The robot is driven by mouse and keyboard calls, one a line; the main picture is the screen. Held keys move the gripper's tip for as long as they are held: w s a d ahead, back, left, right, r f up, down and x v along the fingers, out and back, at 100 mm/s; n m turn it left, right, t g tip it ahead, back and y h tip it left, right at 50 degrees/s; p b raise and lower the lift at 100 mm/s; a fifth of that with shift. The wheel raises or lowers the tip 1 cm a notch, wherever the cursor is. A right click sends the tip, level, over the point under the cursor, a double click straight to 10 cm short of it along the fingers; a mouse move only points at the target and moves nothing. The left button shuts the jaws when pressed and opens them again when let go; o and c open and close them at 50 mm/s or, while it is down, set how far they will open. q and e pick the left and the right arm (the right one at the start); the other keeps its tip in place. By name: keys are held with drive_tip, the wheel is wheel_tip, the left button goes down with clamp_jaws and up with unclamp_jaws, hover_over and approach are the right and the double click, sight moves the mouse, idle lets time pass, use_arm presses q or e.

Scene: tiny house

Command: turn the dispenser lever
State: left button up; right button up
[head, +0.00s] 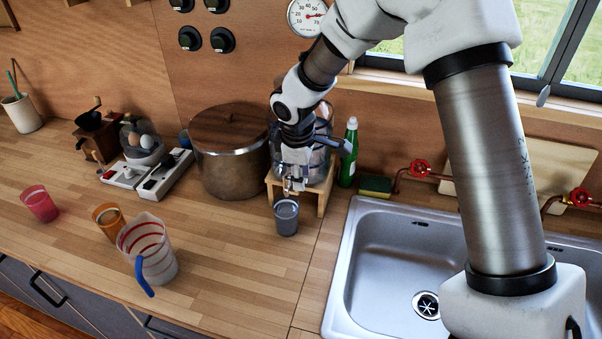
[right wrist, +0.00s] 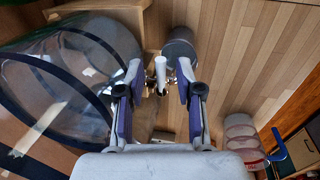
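The dispenser is a clear jar (head: 322,123) on a wooden stand (head: 324,196), partly hidden behind my right arm. It also fills the left of the right wrist view (right wrist: 75,75). Its tap has a pale lever (right wrist: 160,74). My right gripper (right wrist: 160,78) is open, with one finger on each side of the lever; gaps show, so it does not appear clamped. In the head view the right gripper (head: 293,175) is at the front of the dispenser. A grey cup (head: 286,219) stands below the tap, and shows in the wrist view (right wrist: 181,50). My left gripper is out of view.
A lidded pot (head: 231,165) stands close left of the dispenser, a green bottle (head: 349,155) close right. The sink (head: 390,255) is at the right. A striped jug (head: 148,250), orange cup (head: 108,219) and red cup (head: 39,204) stand at left. Counter before the grey cup is clear.

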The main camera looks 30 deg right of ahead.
wheel_tip(320, 180, up, 12)
drive_tip(key=s+a, duration=0.1)
drive_tip(key=shift+s+a+f, duration=0.15)
drive_tip(key=shift+s+a, duration=0.1)
drive_tip(key=shift+a, duration=0.1)
idle(0.9)
